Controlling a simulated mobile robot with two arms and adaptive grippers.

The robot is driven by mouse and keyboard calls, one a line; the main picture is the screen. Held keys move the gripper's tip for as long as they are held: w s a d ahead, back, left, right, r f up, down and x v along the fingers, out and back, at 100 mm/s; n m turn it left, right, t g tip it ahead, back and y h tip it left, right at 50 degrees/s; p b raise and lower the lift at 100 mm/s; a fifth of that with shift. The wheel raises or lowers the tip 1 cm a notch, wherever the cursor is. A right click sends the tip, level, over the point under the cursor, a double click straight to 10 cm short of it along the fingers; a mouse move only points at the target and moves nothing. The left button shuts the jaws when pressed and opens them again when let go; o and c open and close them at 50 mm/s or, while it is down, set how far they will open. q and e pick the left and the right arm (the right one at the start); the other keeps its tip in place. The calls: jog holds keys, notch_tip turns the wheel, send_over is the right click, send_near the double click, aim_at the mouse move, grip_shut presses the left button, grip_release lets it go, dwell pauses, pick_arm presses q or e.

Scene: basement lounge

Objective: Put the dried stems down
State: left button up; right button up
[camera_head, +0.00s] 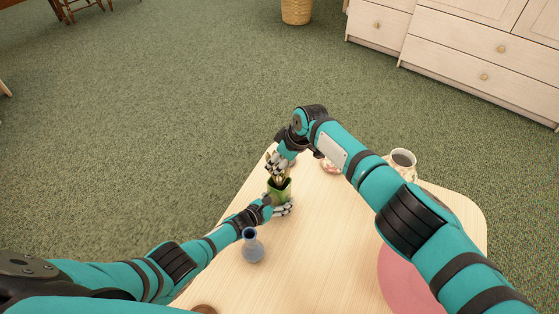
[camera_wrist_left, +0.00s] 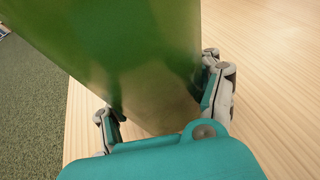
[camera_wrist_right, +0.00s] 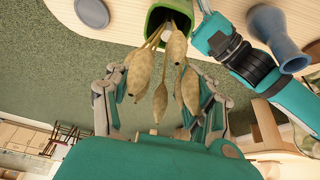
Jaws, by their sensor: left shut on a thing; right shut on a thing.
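The dried stems (camera_wrist_right: 175,62) are a bunch of beige pods on thin stalks. In the right wrist view their stalks run into the mouth of the green vase (camera_wrist_right: 157,18), and the pods lie between the fingers of my right gripper (camera_wrist_right: 160,105). In the head view the right gripper (camera_head: 279,163) is shut on the stems above the green vase (camera_head: 279,188). My left gripper (camera_head: 281,208) is shut on the vase low down, over the table. The left wrist view shows the vase (camera_wrist_left: 120,50) tilted across the left gripper (camera_wrist_left: 160,112). How deep the stalks reach is hidden.
The light wooden table (camera_head: 315,240) holds a blue-grey vase (camera_head: 252,250) close to my left arm, a pink round mat (camera_head: 400,275), a patterned mug (camera_head: 402,165) and a pink item (camera_head: 329,167) partly behind my right arm. A brown round thing (camera_head: 203,309) is at the near edge.

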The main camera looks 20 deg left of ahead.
jog(key=shift+f, duration=0.1)
jog(key=o, duration=1.1)
jog(key=v, duration=1.2)
pick_arm(q)
jog(key=o, duration=1.5)
jog(key=shift+o, duration=0.2)
